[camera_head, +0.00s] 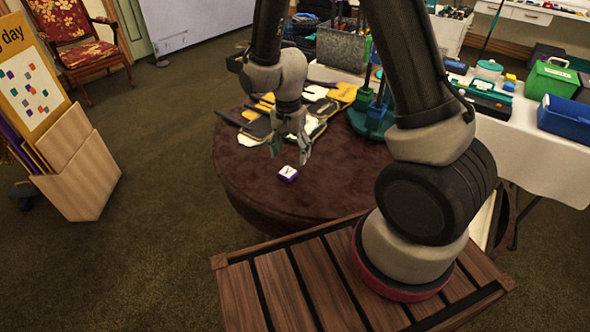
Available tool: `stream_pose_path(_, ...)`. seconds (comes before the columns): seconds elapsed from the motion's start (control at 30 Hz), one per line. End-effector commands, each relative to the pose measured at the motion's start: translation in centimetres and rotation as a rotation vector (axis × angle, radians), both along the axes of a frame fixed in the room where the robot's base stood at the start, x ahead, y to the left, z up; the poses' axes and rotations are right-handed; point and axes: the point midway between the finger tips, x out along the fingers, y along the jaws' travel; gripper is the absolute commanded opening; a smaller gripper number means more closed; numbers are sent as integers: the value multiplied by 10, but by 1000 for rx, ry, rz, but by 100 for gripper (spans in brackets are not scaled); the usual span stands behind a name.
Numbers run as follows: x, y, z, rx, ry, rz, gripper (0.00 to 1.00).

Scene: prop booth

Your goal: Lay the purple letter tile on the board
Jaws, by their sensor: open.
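The purple letter tile (288,173) lies on the round dark-brown table (240,180), its white top with a dark letter facing up. My gripper (289,152) points down just above and behind the tile. Its fingers are apart with nothing between them, and I cannot tell the exact height of the gap to the tile. I cannot tell for sure which thing is the board. An upright yellow-edged panel with coloured squares (30,90) stands in a wooden holder at the far left.
Yellow, black and white flat items (315,108) lie on the table behind my gripper. A green stand (373,115) is at the table's right back, partly behind my arm. A white-covered table (545,160) with a green box (552,78) and blue bin (567,120) stands right. The table's front left is clear.

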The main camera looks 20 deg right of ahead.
Motion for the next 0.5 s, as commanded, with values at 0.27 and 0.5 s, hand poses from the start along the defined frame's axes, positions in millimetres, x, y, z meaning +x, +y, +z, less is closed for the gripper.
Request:
stream_pose_path(0.27, 10, 4, -5, 12, -45, -189, 68)
stream_pose_path(0.5, 10, 4, -34, 11, -43, -193, 68)
